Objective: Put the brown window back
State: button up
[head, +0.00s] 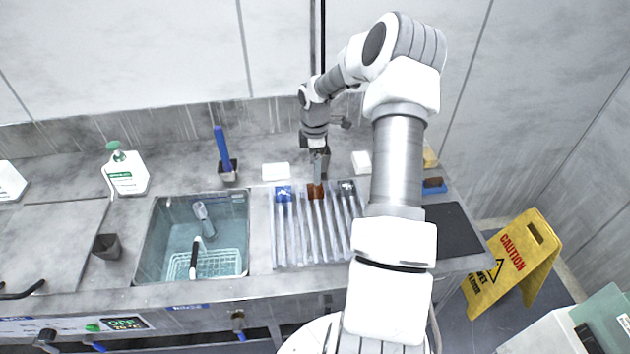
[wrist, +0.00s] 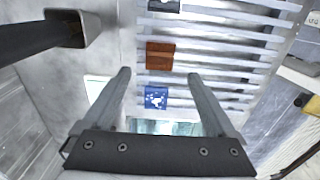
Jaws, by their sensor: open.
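The brown window (head: 315,191) is a small square plate at the back end of the ribbed drain rack (head: 290,245), between a blue square (head: 283,194) and a dark one (head: 348,187). In the wrist view the brown window (wrist: 160,56) lies on the rack slats, just beyond the fingertips. My gripper (head: 318,176) points down over the back of the rack, close to the brown window. Its two fingers (wrist: 159,74) are spread apart with nothing between them. The exact height of the fingertips above the window cannot be told.
A sink (head: 158,240) with a basket (head: 218,264) is left of the rack. White blocks (head: 276,171) (head: 361,162) stand behind it. A blue-handled tool stands in a holder (head: 228,172) at the left. A yellow caution sign (head: 512,262) stands on the floor at the right.

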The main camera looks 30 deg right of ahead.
jog(key=shift+r, duration=2.15)
jog(key=shift+a, duration=0.1)
